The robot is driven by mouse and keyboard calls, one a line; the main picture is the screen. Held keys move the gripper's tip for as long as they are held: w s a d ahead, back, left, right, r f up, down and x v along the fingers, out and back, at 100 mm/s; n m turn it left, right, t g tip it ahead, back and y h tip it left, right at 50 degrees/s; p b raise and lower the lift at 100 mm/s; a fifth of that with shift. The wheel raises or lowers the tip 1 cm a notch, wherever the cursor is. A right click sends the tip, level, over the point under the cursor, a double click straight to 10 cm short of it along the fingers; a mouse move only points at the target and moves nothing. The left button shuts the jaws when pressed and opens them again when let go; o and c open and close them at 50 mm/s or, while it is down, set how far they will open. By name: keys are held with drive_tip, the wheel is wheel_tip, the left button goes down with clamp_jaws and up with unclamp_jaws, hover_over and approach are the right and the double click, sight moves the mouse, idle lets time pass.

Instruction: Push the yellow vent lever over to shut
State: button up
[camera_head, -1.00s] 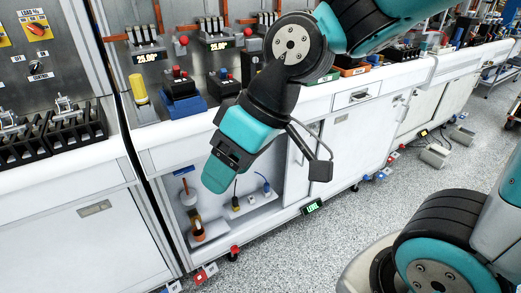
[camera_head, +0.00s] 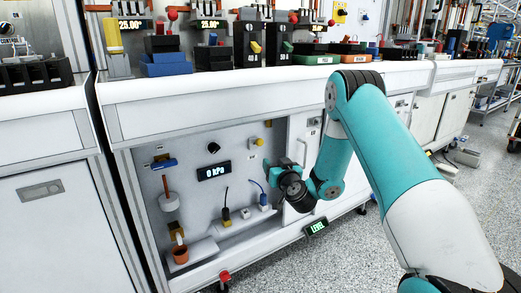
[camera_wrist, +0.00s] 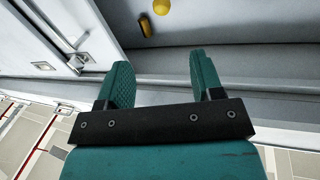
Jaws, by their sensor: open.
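A small yellow lever (camera_head: 258,142) sits on the back panel of the open lower cabinet bay, right of the pressure display. In the wrist view, a short yellow bar (camera_wrist: 146,25) and a round yellow knob (camera_wrist: 162,7) show at the top edge; I cannot tell for sure which is the vent lever. My gripper (camera_wrist: 160,66) is open with nothing between its teal fingers. In the head view my gripper (camera_head: 272,168) is in front of the bay's right side, below the yellow lever and apart from it.
A display (camera_head: 214,171) reads 0 kPa. The cabinet door (camera_head: 303,150) stands right of my gripper. The worktop (camera_head: 200,83) overhangs above.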

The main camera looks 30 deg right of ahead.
sight(261, 144)
drive_tip(key=p+x, duration=1.1)
drive_tip(key=x, duration=0.4)
drive_tip(key=shift+w+p, duration=0.3)
drive_tip(key=shift+p, duration=0.1)
drive_tip(key=shift+w+d, duration=0.2)
drive_tip(key=shift+w, duration=0.5)
drive_tip(key=c, duration=0.9)
